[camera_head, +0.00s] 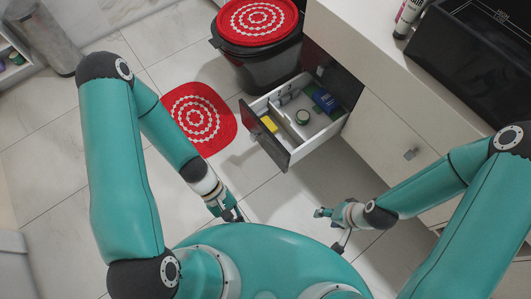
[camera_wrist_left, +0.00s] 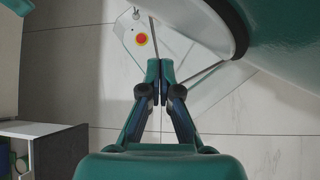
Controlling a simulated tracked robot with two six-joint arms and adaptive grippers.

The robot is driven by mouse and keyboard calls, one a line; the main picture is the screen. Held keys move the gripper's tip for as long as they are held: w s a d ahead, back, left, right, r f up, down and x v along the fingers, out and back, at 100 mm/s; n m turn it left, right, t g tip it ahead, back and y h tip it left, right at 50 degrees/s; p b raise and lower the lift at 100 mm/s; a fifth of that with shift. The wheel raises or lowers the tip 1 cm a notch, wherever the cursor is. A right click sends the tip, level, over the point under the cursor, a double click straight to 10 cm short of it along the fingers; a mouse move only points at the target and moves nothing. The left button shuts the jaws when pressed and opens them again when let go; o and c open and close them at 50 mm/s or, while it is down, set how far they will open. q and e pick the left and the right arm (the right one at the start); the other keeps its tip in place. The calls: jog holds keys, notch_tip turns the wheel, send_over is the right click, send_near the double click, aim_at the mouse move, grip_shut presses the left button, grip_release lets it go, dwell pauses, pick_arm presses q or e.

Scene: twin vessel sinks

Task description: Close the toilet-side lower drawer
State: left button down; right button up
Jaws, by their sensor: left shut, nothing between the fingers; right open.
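The lower drawer (camera_head: 311,148) beside the toilet is pulled well out of the white cabinet. It has pale side walls and a dark front panel (camera_head: 262,137).
A black toilet (camera_head: 262,64) with a red patterned lid cover (camera_head: 258,18) stands behind the drawer. A red mat (camera_head: 198,118) lies on the tiled floor. A bin (camera_head: 42,35) stands at upper left.

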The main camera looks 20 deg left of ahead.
pick_arm(q)
jog(key=w+d+f+n+t+h+b, duration=0.2)
jog(key=w+d+f+n+h+b, duration=0.15)
jog(key=f+n+h+b, duration=0.2)
jog(key=n+t+y+b, duration=0.2)
jog(key=n+t+b, duration=1.1)
jog(key=t, duration=0.4)
send_near(271, 140)
jog(key=b+x, duration=0.3)
jog(key=x, duration=0.3)
jog(key=shift+w+d+r, duration=0.1)
jog(key=shift+d+r, duration=0.1)
jog(key=shift+d, duration=0.05)
jog(key=shift+w+d+r, duration=0.1)
jog(key=shift+w+d, duration=0.1)
jog(key=shift+w, duration=0.1)
pick_arm(e)
notch_tip(271, 140, down, 25)
pick_arm(q)
jog(key=shift+w, duration=0.15)
